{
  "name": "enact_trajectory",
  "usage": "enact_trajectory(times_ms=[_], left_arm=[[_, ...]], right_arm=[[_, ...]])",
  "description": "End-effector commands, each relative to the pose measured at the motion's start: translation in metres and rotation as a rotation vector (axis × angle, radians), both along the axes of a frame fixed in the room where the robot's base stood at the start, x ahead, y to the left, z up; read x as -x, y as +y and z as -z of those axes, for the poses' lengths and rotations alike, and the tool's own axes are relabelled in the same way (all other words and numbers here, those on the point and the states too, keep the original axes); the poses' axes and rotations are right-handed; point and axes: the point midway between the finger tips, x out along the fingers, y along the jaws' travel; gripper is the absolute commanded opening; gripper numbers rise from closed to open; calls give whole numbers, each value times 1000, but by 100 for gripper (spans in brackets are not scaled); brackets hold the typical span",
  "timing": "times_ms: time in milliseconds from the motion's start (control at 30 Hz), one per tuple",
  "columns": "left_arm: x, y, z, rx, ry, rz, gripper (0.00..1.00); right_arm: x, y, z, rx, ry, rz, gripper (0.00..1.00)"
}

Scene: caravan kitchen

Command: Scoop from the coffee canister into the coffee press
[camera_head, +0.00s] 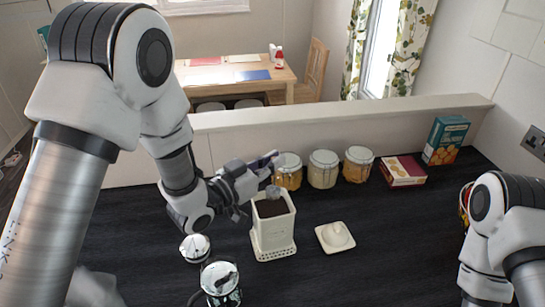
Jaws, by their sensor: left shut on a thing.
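The square cream coffee canister (274,233) stands open on the dark counter, with dark ground coffee near its top. My left gripper (266,172) is just above the canister's back rim, shut on a small grey scoop (273,192). The scoop is at the canister's mouth; whether it holds coffee is too small to tell.
The canister's cream lid (334,237) lies right of it. Several glass jars (323,170) with pale lids, a red box (403,171) and a teal box (446,140) line the low back wall. The counter's middle right is clear.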

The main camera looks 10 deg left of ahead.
Motion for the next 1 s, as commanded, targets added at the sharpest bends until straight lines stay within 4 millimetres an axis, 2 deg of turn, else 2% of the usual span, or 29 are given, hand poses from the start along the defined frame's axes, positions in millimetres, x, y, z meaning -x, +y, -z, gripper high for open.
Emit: enact_trajectory(times_ms=[100,600,800,1000], left_arm=[[0,0,16,0,0,0,0],[0,0,64,0,0,0,0],[0,0,73,-1,-1,0,0],[0,0,73,0,0,0,0]], right_arm=[[0,0,13,0,-1,0,40],[0,0,55,0,0,0,40],[0,0,63,0,0,0,40],[0,0,62,0,0,0,40]])
